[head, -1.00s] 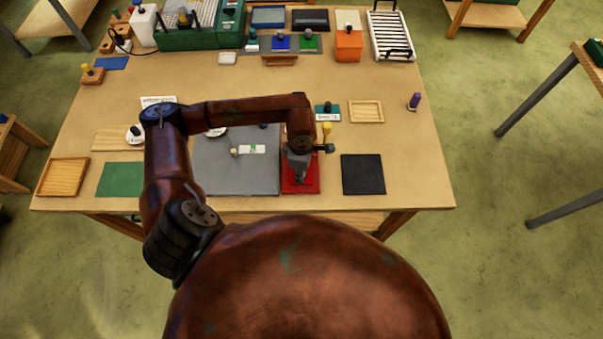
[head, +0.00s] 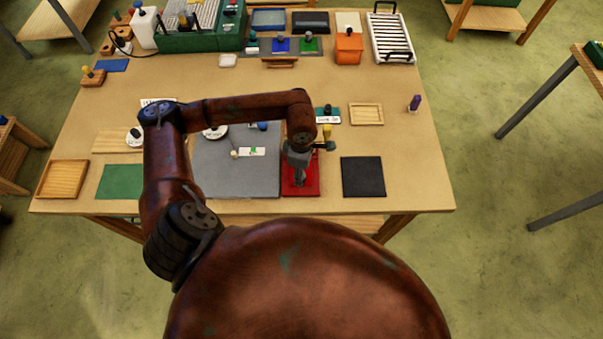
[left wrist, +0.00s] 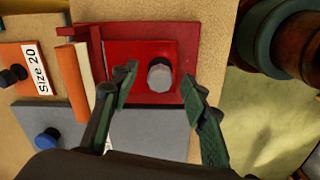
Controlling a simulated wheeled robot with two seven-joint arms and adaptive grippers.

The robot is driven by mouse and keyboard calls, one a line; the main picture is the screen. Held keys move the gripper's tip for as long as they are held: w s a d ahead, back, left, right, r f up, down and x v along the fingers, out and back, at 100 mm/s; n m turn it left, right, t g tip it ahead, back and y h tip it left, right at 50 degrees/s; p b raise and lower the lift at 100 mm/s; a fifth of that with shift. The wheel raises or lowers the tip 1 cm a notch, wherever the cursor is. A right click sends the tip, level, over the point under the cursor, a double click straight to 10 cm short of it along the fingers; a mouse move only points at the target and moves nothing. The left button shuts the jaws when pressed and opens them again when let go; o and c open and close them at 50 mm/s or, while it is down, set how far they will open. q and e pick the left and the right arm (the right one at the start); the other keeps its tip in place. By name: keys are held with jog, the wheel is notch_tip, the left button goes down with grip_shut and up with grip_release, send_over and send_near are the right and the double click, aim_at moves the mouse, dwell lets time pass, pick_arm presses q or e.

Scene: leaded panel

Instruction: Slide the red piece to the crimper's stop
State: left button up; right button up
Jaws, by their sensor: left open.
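The red piece (left wrist: 142,60) is a flat red square with a grey knob (left wrist: 160,74) on top. It lies on the crimper's red base (left wrist: 188,36), beside the grey mat. A raised red bar (left wrist: 92,45) stands at the base's left side in the left wrist view. The red base also shows in the head view (head: 313,186), partly hidden by my left gripper (head: 299,170). In the left wrist view my left gripper (left wrist: 160,84) is open, with its fingers on either side of the knob and apart from it. I cannot tell its height above the piece. My right gripper is not in view.
A grey mat (head: 232,178) lies left of the crimper and a black mat (head: 363,175) lies right of it. An orange plate labelled Size 20 (left wrist: 12,55) and a blue knob (left wrist: 47,138) are nearby. A wooden tray (head: 366,113) stands farther back.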

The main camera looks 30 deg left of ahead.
pick_arm(q)
notch_tip(320, 180, up, 10)
dwell(0.3)
jog(key=shift+r, duration=0.1)
